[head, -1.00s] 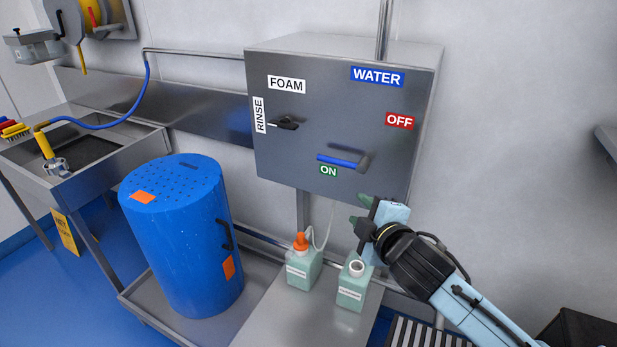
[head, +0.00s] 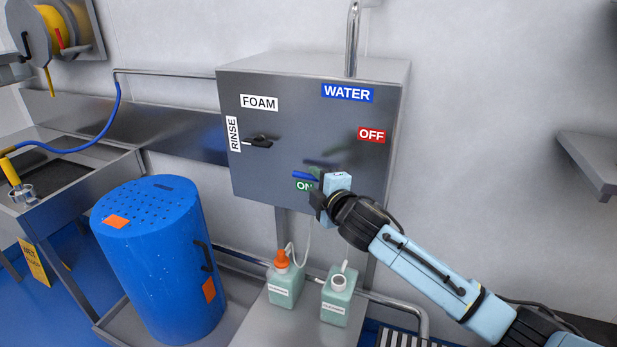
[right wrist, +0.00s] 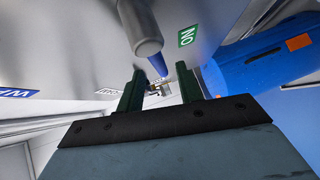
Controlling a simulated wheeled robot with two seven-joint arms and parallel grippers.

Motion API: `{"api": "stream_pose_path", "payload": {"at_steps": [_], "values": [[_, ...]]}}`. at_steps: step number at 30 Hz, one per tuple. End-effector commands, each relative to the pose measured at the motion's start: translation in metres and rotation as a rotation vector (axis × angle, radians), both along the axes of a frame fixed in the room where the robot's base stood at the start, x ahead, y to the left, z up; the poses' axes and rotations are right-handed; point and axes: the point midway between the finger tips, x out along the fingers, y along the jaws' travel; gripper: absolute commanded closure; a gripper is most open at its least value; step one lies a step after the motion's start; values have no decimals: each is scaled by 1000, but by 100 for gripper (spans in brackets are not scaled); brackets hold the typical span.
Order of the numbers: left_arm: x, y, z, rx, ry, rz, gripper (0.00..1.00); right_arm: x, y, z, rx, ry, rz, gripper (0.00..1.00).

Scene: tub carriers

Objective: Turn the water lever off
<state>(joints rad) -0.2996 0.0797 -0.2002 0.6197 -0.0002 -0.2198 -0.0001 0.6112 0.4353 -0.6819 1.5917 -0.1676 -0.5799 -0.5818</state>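The water lever has a blue handle (head: 305,176), still pointing left by the green ON label (head: 303,186) on the grey control box. My right gripper (head: 317,194) is at the front of the box and hides the lever's pivot end in the head view. In the right wrist view its two green fingers (right wrist: 160,80) are spread apart. The blue handle (right wrist: 158,65) shows between the fingertips, with the grey pivot (right wrist: 140,28) above them. Contact with the fingers cannot be told. The red OFF label (head: 371,135) is up and to the right. My left gripper is not in view.
A black foam/rinse knob (head: 260,142) is left of the lever, pointing at RINSE. Below the box stand two pale green bottles (head: 285,290) (head: 337,303). A blue drum (head: 150,255) stands at left. A grey shelf (head: 590,165) juts from the right wall.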

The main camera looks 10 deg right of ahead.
Motion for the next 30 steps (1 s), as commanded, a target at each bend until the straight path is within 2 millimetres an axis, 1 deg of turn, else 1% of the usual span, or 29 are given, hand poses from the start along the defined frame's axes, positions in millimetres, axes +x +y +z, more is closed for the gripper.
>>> {"api": "stream_pose_path", "payload": {"at_steps": [1,3,9,14,22,23,30], "values": [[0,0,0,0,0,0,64,8,2,-1,1,1,-1,64],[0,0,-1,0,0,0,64,17,4,-2,1,0,0,64],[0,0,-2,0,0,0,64,34,7,-5,1,0,-1,64],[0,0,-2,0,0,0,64,40,8,-6,1,1,0,64],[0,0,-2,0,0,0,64,41,9,-6,1,0,0,64],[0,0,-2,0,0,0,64,41,9,-6,1,0,0,65],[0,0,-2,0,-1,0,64,41,8,-6,1,1,0,97]]}}
